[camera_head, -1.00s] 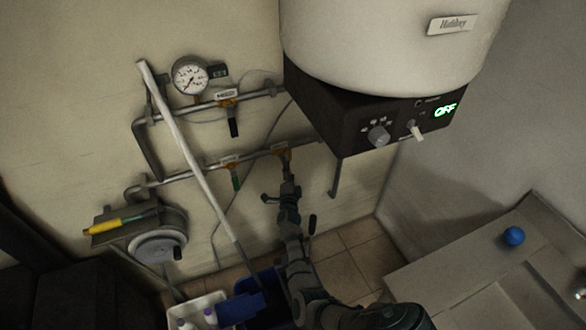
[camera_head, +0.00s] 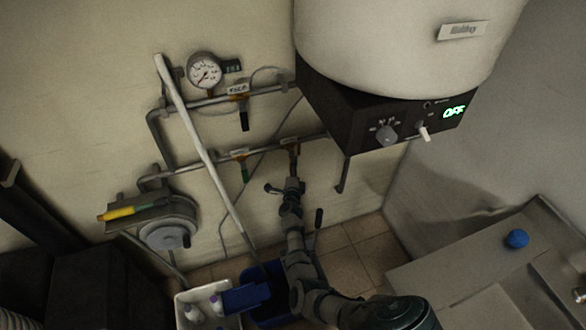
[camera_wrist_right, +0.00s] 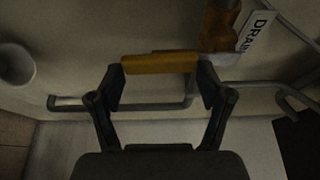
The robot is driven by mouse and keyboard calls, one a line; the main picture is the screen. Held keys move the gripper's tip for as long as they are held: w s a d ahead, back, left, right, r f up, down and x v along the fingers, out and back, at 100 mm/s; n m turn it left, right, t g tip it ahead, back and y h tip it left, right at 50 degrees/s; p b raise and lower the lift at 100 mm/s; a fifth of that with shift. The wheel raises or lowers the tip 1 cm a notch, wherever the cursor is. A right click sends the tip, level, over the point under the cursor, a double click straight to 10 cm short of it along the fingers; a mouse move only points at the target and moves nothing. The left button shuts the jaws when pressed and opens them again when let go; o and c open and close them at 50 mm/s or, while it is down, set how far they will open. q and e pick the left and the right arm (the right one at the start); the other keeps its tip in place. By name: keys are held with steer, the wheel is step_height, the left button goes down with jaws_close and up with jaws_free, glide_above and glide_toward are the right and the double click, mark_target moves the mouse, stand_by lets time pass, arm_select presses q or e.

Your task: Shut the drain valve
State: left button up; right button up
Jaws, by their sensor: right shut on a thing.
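The drain valve has an orange-brown body (camera_wrist_right: 218,25) with a white plate reading DRAIN (camera_wrist_right: 257,30) beside it in the right wrist view. Its yellow-orange handle (camera_wrist_right: 160,63) lies crosswise between the fingers of my right gripper (camera_wrist_right: 160,75), which is shut on it. In the head view the valve (camera_head: 294,149) sits at the right end of the lower pipe. My right gripper (camera_head: 289,184) reaches up to it from below, and the contact there is too small to make out. My left gripper is in neither view.
A dark control box (camera_head: 370,118) showing OFF hangs under the white tank (camera_head: 405,45). A green-handled valve (camera_head: 240,155), a black-handled valve (camera_head: 243,120) and a gauge (camera_head: 205,72) are to the left. A pole (camera_head: 200,145) leans across the pipes. A blue bucket (camera_head: 268,309) stands below.

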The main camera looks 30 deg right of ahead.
steer(key=o, duration=1.6)
steer(key=shift+w+d+r, duration=0.15)
steer(key=shift+d+r, duration=0.1)
steer(key=shift+r, duration=0.1)
steer(key=shift+o, duration=0.2)
steer(key=shift+w+d+f, duration=0.1)
steer(key=shift+w+f, duration=0.05)
steer(key=shift+f, duration=0.2)
steer(key=v, duration=0.7)
steer(key=shift+s, duration=0.2)
steer(key=shift+f, duration=0.1)
